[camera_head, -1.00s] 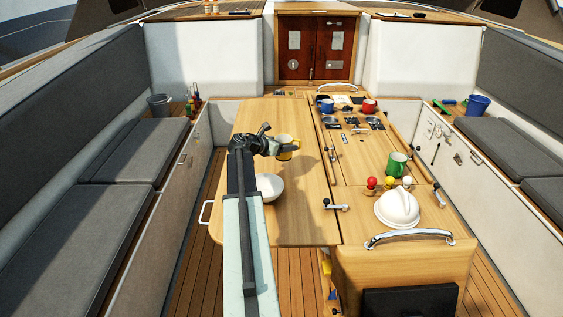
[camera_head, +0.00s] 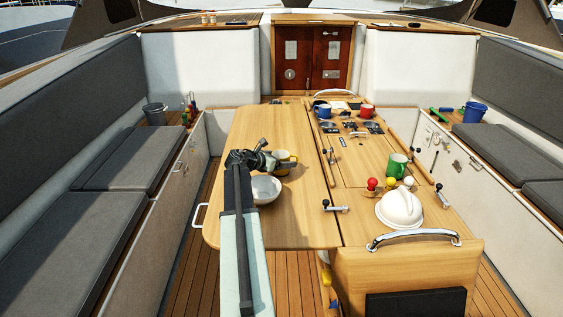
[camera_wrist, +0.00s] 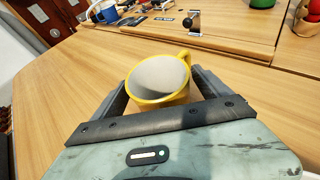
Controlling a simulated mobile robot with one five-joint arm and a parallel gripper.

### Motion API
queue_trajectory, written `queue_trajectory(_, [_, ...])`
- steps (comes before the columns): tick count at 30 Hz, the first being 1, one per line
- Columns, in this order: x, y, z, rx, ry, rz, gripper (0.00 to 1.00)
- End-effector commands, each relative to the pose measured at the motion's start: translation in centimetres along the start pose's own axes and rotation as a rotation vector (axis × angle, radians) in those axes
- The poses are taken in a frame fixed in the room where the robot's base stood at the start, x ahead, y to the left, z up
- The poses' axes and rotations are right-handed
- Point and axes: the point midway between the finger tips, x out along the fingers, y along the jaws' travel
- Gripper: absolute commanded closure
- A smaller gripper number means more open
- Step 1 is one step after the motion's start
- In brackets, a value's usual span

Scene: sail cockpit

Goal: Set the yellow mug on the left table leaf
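The yellow mug (camera_head: 284,158) has a white inside and is upright over the left table leaf (camera_head: 290,215), low down. I cannot tell whether its base touches the wood. My gripper (camera_head: 279,163) reaches it from the left. In the wrist view the mug (camera_wrist: 160,82) sits between my two fingers (camera_wrist: 158,88), one against each side, with its handle pointing up and right. The gripper is shut on it. Its lower part is largely hidden by the gripper.
Right of the leaf are a green mug (camera_head: 397,166), a white helmet-like object (camera_head: 400,209) and levers. Blue (camera_head: 324,111) and red (camera_head: 367,111) mugs stand farther back. The leaf's far part is clear.

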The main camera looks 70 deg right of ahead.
Motion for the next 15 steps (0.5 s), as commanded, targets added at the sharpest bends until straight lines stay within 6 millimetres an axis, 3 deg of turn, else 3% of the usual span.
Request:
queue_trajectory(10, [-0.2,0.0,0.5,0.0,0.0,0.0,0.12])
queue_trajectory(15, [-3.8,-0.1,0.7,-0.002,0.0,0.002,0.12])
